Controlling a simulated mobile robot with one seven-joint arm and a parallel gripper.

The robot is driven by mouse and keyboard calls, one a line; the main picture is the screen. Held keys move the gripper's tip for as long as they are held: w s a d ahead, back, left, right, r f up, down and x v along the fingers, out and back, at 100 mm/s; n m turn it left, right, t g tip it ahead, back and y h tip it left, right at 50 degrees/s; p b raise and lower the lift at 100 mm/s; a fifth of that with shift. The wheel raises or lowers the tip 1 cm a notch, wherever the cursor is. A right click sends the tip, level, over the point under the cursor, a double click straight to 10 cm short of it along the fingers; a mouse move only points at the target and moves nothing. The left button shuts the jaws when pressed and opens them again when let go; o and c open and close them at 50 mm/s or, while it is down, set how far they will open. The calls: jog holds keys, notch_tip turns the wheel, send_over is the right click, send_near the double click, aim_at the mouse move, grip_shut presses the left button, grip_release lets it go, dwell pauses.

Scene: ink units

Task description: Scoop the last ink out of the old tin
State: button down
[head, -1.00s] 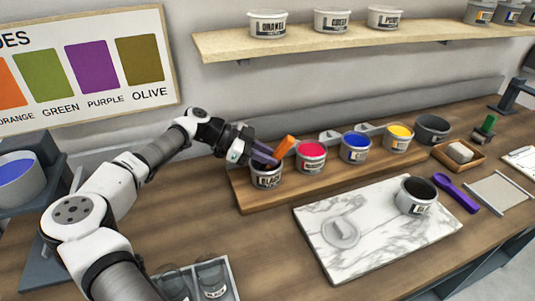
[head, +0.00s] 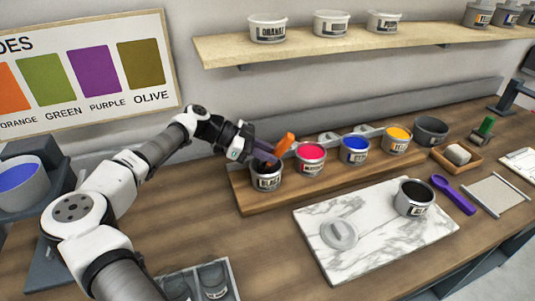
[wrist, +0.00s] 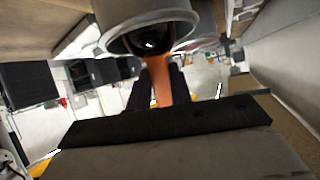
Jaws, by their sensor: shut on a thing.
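My gripper (head: 262,155) is shut on an orange-handled tool (head: 285,146), held tilted at the mouth of a tin labelled black (head: 267,183) at the left end of the wooden rack. The tool's lower end is hidden by the tin and my fingers. In the wrist view the orange handle (wrist: 162,85) runs between my two dark fingers up to a round tin (wrist: 180,17) with a dark inside. Another tin (head: 408,206) with black ink inside stands on the marble slab. I cannot tell which tin is the old one.
Red (head: 311,165), blue (head: 355,155) and yellow (head: 397,145) ink tins stand along the wooden rack (head: 330,185). The marble slab (head: 375,260) lies in front, with a round clear lid (head: 340,235). A purple scoop (head: 455,197) lies right of the slab.

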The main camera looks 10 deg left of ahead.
jog(key=shift+r, duration=4.2)
